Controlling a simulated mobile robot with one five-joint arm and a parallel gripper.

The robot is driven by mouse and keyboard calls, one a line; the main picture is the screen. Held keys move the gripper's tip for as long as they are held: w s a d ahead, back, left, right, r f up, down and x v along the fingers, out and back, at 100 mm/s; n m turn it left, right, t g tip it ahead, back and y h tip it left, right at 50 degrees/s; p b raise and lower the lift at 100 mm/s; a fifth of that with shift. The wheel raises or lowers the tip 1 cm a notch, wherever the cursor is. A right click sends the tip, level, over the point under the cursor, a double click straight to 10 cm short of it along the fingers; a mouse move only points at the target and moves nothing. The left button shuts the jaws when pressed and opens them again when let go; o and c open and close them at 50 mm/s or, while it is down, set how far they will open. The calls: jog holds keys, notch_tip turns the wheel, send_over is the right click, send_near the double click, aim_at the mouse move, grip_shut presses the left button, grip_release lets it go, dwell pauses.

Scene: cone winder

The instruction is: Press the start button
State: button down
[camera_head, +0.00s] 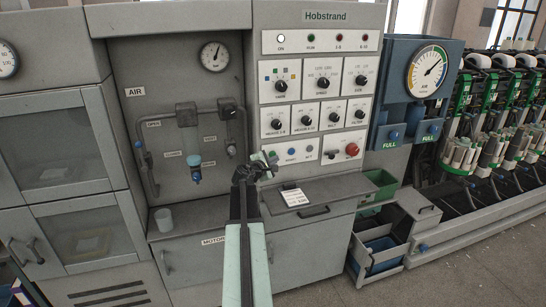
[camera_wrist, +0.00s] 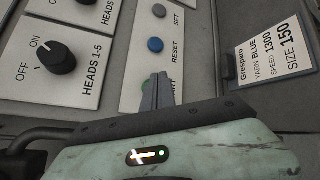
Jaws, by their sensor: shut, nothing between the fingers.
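The green start button (camera_wrist: 146,86) shows in the wrist view as a green edge behind my fingertips, with only the end of its label, "RT", readable. My gripper (camera_wrist: 160,80) is shut and empty, its fingers lying across the button. I cannot tell whether they touch it. In the head view my gripper (camera_head: 268,160) is at the lower left of the Hobstrand panel (camera_head: 325,40), and the start button cannot be made out clearly there. The blue reset button (camera_wrist: 155,45) and a grey set button (camera_wrist: 159,11) lie in line beyond the fingertips.
A Heads 1-5 knob (camera_wrist: 58,58) is left of the button strip. A label card (camera_wrist: 275,50) is on the right. In the head view a red knob (camera_head: 351,149) is right of the buttons, and a shelf (camera_head: 325,187) juts out below the panel.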

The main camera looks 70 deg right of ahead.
jog(key=shift+d, duration=0.1)
jog(key=shift+w+d, duration=0.25)
jog(key=shift+w, duration=0.05)
jog(key=shift+w+d, duration=0.3)
dwell(0.7)
jog(key=shift+s+a, duration=0.55)
jog(key=shift+a, duration=0.1)
jog(key=s+a, duration=0.3)
jog(key=shift+s+a, duration=0.1)
jog(key=shift+a, duration=0.3)
dwell(0.3)
dwell(0.6)
